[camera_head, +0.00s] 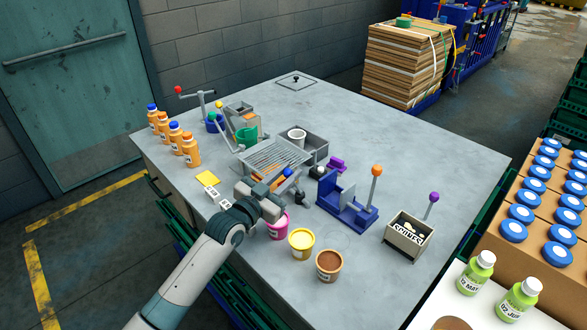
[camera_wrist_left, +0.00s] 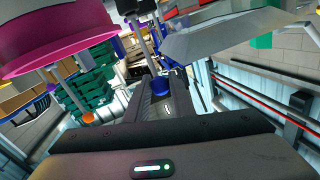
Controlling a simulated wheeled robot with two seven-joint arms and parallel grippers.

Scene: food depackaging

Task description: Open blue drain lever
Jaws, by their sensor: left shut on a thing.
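The blue drain lever's round knob (camera_head: 289,172) shows at the front edge of the metal grate station (camera_head: 270,157). My left gripper (camera_head: 281,182) reaches in from the lower left and is at this knob. In the left wrist view the blue knob (camera_wrist_left: 160,86) sits between the fingers of my left gripper (camera_wrist_left: 166,100), which is shut on it. The gripper hides most of the lever's shaft. My right gripper is not in view.
Pink, yellow and brown cups (camera_head: 301,242) stand just in front of the gripper. A blue press with an orange-knobbed lever (camera_head: 347,207) stands to the right. Orange bottles (camera_head: 190,150) line the table's left edge.

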